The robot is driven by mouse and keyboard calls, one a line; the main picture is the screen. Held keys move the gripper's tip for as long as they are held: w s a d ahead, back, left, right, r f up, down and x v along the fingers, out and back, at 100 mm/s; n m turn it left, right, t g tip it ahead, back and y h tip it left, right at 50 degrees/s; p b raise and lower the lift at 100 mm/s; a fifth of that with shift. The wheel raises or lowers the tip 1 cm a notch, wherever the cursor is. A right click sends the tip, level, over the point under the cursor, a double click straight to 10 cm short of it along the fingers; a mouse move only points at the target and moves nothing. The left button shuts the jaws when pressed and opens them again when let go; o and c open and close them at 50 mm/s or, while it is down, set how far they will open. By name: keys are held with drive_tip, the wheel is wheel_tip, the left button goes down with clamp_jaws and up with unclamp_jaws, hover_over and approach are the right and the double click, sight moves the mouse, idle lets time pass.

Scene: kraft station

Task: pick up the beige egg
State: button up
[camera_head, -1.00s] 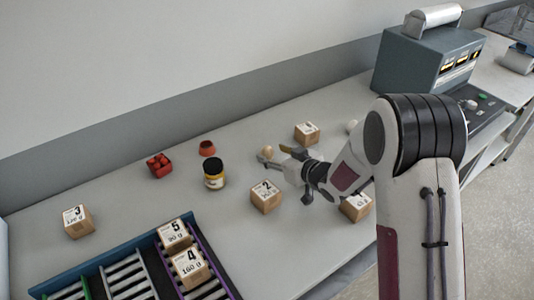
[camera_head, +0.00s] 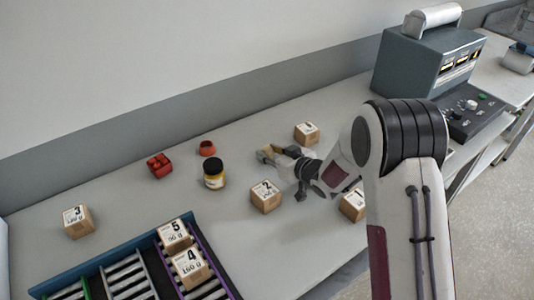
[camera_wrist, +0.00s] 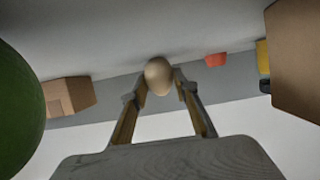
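The beige egg (camera_wrist: 158,76) is at the tips of my gripper in the wrist view, with one finger on either side. My gripper (camera_head: 269,154) is low over the grey table, beyond the box marked 2. Its fingers are drawn in close to the egg and appear to touch both sides. In the head view the fingers largely hide the egg, so I cannot tell there whether it is off the table.
Box 2 (camera_head: 266,196) stands close in front of my gripper, and another box (camera_head: 306,133) behind it. A large green round thing (camera_wrist: 18,110) is close in the wrist view.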

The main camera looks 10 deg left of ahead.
sight(270, 152)
drive_tip(key=shift+r, duration=0.1)
idle(0.3)
drive_tip(key=shift+r, duration=4.95)
